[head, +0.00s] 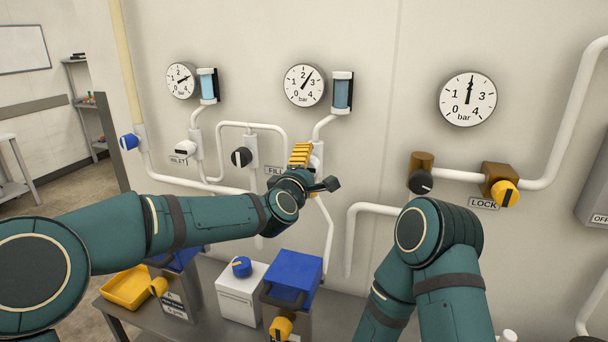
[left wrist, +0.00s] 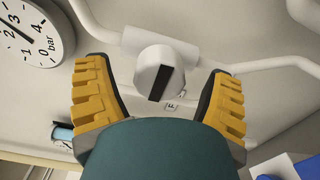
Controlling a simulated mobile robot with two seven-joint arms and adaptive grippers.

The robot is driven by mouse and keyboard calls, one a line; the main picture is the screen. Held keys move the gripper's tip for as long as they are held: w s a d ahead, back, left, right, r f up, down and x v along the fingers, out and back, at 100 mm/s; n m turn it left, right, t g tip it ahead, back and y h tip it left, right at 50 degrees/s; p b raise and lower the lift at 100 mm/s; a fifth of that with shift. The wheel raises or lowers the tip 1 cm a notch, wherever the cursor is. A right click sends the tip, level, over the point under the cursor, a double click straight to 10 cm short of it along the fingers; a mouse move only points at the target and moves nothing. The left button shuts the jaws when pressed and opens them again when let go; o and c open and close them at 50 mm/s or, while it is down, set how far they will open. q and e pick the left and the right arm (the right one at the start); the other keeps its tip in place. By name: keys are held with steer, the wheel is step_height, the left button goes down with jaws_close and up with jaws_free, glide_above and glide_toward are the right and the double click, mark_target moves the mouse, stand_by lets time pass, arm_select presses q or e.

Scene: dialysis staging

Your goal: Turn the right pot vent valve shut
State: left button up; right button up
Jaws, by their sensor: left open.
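My left gripper (head: 312,168) is open at the wall pipes, over the fitting by the FILL label. In the left wrist view its yellow ribbed fingers (left wrist: 158,100) stand on either side of a white knob (left wrist: 160,76) with a black bar, without visible contact. On the bench below, the right blue-topped pot (head: 296,268) has a yellow knob (head: 281,327) low on its front. The left blue-topped pot (head: 176,262) is partly hidden by my left arm. No readable label marks the right pot vent valve. My right gripper is out of view.
A white box (head: 240,294) with a blue knob (head: 241,267) stands between the pots. A yellow tray (head: 125,288) lies at the bench's left. The wall has three gauges, a black-faced knob (head: 421,182) and a yellow knob (head: 505,193) near the LOCK label.

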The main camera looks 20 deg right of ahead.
arm_select(q)
steer(key=v, duration=1.2)
steer(key=shift+w, duration=0.1)
